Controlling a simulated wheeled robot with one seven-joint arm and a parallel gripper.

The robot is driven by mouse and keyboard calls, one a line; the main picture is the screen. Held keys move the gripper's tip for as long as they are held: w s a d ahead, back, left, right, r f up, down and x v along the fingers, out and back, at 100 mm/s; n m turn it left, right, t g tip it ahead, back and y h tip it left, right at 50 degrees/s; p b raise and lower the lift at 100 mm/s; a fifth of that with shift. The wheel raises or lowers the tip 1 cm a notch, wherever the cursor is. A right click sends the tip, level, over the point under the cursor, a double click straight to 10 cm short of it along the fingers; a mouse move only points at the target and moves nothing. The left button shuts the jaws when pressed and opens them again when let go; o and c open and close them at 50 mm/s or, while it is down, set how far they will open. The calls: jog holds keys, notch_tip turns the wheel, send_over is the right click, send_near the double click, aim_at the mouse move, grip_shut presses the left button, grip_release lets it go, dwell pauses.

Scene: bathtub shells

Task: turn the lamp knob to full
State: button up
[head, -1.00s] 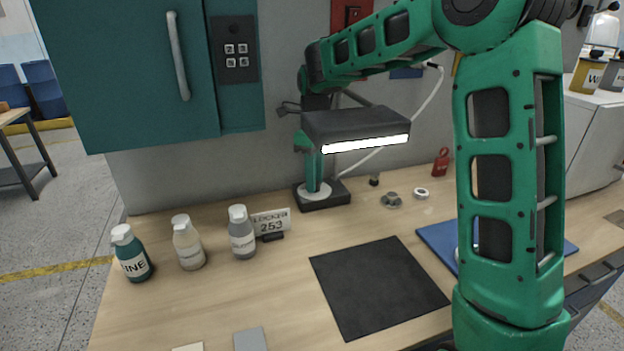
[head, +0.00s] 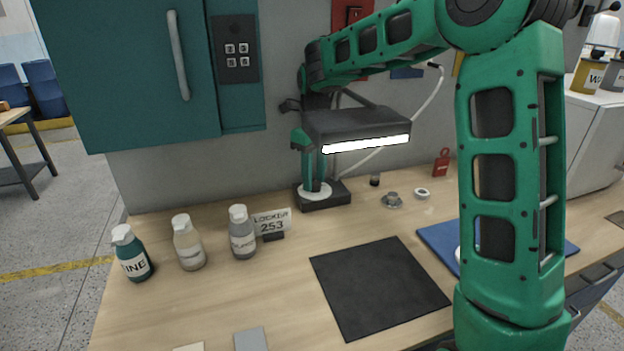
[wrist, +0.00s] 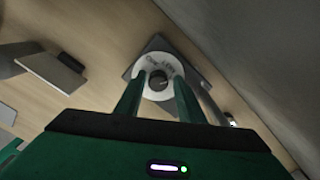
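The desk lamp has a dark head (head: 352,123) with a white glowing strip. Its dark square base (head: 338,197) stands at the back of the workbench. A white printed dial (wrist: 150,65) sits on the base, with a small dark knob (wrist: 158,80) at its middle in the wrist view. The print is too small to read surely. My gripper (wrist: 160,78) points down over the dial, its two green fingers apart, one on each side of the knob. A gap seems to show between fingers and knob; contact cannot be told. In the head view my gripper (head: 314,180) partly hides the dial, and the knob is hidden.
Several bottles, one of them grey (head: 242,234), and a locker sign (head: 272,223) stand left of the lamp. A black mat (head: 378,287) lies in front. Small metal parts (head: 391,200) lie to the right. A teal cabinet (head: 130,75) hangs at upper left.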

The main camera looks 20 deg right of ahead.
jog(key=shift+o, duration=0.3)
jog(key=shift+s, duration=0.1)
jog(key=shift+r, duration=3.9)
jog(key=r+n, duration=0.2)
jog(key=n, duration=1.8)
send_near(314, 181)
notch_tip(314, 181, down, 9)
jog(key=shift+s+r, duration=0.1)
jog(key=shift+s, duration=0.05)
jog(key=c, duration=1)
